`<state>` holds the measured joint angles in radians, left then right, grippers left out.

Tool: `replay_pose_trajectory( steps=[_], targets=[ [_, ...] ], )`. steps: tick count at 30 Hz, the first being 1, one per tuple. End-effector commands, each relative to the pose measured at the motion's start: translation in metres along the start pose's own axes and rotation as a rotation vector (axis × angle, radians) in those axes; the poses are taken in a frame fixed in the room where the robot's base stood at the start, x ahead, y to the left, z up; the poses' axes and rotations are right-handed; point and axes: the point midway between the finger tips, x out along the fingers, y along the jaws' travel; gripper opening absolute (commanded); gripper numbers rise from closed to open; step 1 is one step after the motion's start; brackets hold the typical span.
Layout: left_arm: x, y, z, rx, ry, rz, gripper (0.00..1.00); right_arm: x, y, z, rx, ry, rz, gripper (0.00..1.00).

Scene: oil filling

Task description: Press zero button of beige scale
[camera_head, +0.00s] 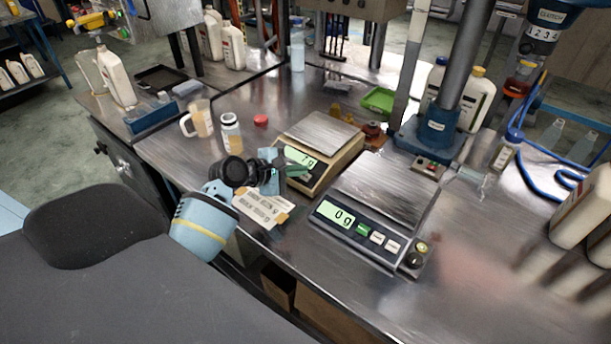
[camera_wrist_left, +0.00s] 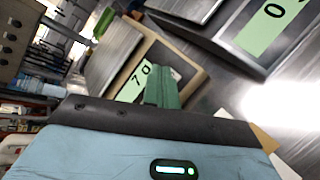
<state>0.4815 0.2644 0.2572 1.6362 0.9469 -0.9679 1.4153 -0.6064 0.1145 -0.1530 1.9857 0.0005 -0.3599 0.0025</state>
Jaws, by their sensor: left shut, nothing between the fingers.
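The beige scale (camera_head: 343,158) stands on the steel bench with a metal pan and a green display that seems to read 7 g. In the left wrist view the beige scale (camera_wrist_left: 187,78) lies just beyond my fingers, its display partly covered. My left gripper (camera_head: 297,160) is shut and empty, its greenish fingers at the scale's front panel beside the display. The fingers also show in the left wrist view (camera_wrist_left: 163,86). The zero button is hidden behind the gripper, and I cannot tell whether the fingertips touch it. My right gripper is not in view.
A dark scale (camera_head: 355,232) reading 0 g stands close on the right. A label card (camera_head: 262,208) lies in front. A capped jar (camera_head: 230,131), a beaker (camera_head: 201,118) and a red cap (camera_head: 261,121) are to the left. A press stand (camera_head: 432,135) is behind.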

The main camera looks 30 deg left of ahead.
Motion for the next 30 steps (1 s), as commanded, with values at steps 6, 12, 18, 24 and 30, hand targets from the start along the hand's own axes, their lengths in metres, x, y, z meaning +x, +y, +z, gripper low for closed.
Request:
replay_pose_trajectory(
  steps=[6, 12, 18, 24, 30],
  targets=[
    [0.0000, 0.0000, 0.0000, 0.000, 0.000, 0.000, 0.00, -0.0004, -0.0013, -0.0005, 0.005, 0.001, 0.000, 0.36],
    [0.0000, 0.0001, 0.0000, 0.000, 0.000, 0.000, 0.00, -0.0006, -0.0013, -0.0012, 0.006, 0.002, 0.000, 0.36],
    [0.0000, 0.0001, 0.0000, 0.000, 0.000, 0.000, 0.00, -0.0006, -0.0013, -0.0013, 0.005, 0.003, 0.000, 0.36],
    [0.0022, -0.0013, -0.0015, 0.000, 0.000, 0.000, 0.00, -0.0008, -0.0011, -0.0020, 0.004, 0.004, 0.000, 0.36],
    [0.0059, -0.0040, -0.0041, -0.001, -0.001, 0.000, 0.00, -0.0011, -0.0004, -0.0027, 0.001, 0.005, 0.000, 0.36]
  ],
)
